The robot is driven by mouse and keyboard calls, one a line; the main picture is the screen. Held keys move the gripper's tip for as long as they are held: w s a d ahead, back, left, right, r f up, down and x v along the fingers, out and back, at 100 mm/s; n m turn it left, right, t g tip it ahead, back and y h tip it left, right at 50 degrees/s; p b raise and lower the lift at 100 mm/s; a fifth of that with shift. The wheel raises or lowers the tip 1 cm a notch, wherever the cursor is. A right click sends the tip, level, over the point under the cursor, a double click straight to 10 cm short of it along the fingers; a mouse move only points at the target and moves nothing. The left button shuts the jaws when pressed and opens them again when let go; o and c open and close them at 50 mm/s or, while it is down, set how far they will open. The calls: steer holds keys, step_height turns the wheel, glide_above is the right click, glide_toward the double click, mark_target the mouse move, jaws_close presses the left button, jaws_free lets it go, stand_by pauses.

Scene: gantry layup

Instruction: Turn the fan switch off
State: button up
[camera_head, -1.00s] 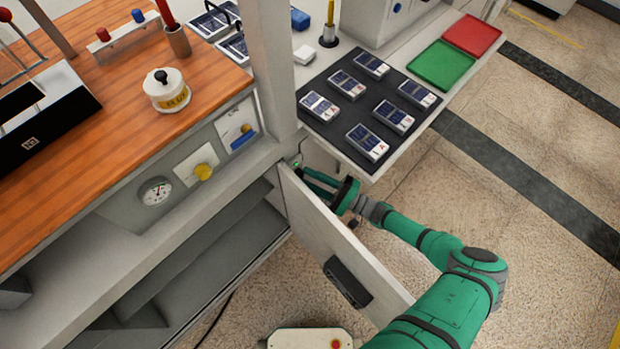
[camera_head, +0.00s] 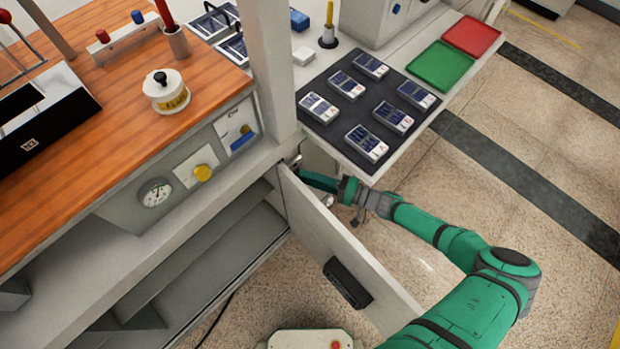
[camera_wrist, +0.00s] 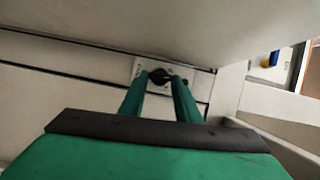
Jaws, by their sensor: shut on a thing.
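A dark switch knob (camera_wrist: 160,76) sits on a pale plate (camera_wrist: 139,70) in the wrist view. I cannot read a label that names it as the fan switch. My gripper (camera_wrist: 161,84) has its two green fingers on either side of the knob and is shut on it; the fingertips cover part of it. In the head view my gripper (camera_head: 318,181) reaches in behind the open cabinet door, below the worktop edge. The knob is hidden there, and its exact turn is hard to tell.
The open cabinet door (camera_head: 340,245) stands close beside my gripper. A yellow knob (camera_head: 203,173) and a blue switch (camera_head: 242,141) are on the front panel. Open floor (camera_head: 480,200) lies right.

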steer(key=shift+s+a+r+n+h, duration=0.1)
steer(key=shift+r+n+h, duration=0.15)
steer(key=shift+n+h, duration=0.9)
steer(key=shift+s+r+n+h, duration=0.1)
steer(key=shift+r+n+h, duration=0.2)
steer(key=shift+n, duration=1.65)
steer(key=shift+f, duration=0.1)
steer(key=o, duration=1)
steer(key=shift+o, duration=0.2)
steer(key=v, duration=1)
steer(key=shift+s+d, duration=0.2)
steer(key=shift+s, duration=0.15)
steer(key=shift+r, duration=0.25)
